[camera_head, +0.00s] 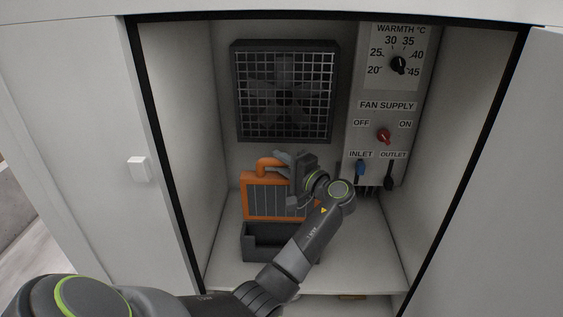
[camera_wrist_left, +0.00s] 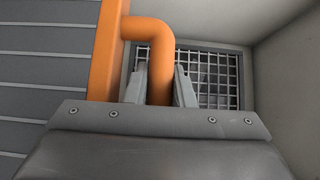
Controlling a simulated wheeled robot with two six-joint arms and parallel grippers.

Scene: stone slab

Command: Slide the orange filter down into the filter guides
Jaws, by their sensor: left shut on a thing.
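The orange filter (camera_head: 262,206) has an orange frame, grey slats and a hooked orange handle on top. It stands roughly upright inside the cabinet, below the fan. My left gripper (camera_head: 286,162) is shut on the filter's handle. In the left wrist view the two fingers of my left gripper (camera_wrist_left: 160,85) sit on either side of the orange handle (camera_wrist_left: 150,30). The filter guides (camera_head: 272,254) look like a dark grey open holder on the cabinet floor. The filter's lower edge is at the holder's top; I cannot tell whether it is inside. My arm hides the right side of both.
A grilled fan (camera_head: 285,90) is on the back wall above the filter. A control panel (camera_head: 387,110) with a dial, a red knob and blue and black levers is at right. Cabinet side walls stand close on both sides. The floor left of the holder is clear.

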